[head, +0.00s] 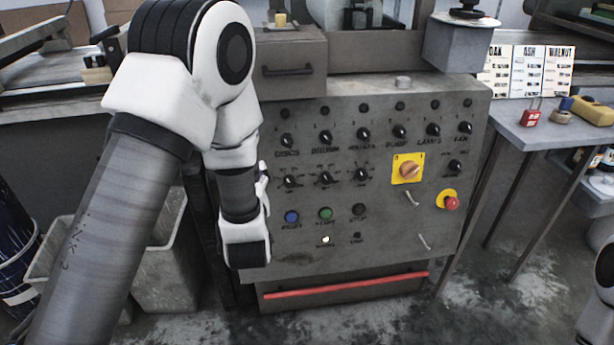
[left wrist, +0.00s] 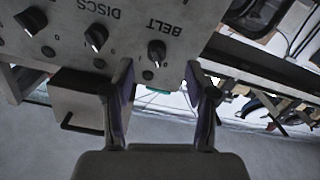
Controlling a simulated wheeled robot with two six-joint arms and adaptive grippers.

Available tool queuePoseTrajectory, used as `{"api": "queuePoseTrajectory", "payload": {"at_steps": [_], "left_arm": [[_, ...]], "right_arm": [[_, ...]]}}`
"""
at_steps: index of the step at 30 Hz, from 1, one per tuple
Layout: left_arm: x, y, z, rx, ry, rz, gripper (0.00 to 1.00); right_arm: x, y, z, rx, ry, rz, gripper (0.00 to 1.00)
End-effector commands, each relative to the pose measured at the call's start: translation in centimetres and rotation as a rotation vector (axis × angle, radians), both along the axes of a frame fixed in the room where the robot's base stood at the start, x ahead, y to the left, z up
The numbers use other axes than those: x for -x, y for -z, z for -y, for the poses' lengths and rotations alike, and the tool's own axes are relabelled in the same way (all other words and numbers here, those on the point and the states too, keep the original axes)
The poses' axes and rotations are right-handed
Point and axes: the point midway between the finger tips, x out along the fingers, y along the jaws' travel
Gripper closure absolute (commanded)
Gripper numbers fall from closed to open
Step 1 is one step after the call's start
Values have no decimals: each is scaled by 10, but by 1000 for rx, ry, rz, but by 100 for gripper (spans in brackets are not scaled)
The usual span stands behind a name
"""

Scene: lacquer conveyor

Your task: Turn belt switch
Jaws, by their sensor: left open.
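The belt switch (left wrist: 157,53) is a black rotary knob with a light pointer mark on the grey panel, beside the upside-down label BELT in the left wrist view. My left gripper (left wrist: 159,78) is open, with one finger to each side of the belt switch's column. The knob appears just beyond the fingertips; nothing is between the fingers, and I cannot tell the exact gap to the panel. In the head view my left arm hides the belt switch and most of this gripper. My right gripper does not show.
The control panel (head: 300,245) carries several other knobs, including the DISCS knob (left wrist: 95,38) next to the belt switch. A yellow-plated switch (head: 407,170) and a red emergency button (head: 451,203) are on its right. A grey bin (head: 172,275) stands at lower left.

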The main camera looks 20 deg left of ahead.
Motion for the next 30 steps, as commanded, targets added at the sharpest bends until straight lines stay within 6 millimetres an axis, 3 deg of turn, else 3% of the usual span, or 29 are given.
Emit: {"api": "queuePoseTrajectory", "payload": {"at_steps": [1,3,8,19,28,29,30], "left_arm": [[-3,7,0,-1,2,36,43],[-5,-2,1,-2,4,68,43],[-13,-13,-3,0,5,89,43],[-67,-12,-36,1,4,85,43],[-73,-12,-39,-2,6,82,43],[-73,-12,-39,-2,6,82,51],[-73,-12,-39,-2,6,82,65]], "right_arm": [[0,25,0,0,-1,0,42],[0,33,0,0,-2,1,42],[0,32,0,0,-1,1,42],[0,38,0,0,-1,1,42],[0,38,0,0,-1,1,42],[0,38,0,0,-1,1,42],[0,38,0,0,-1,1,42]]}}
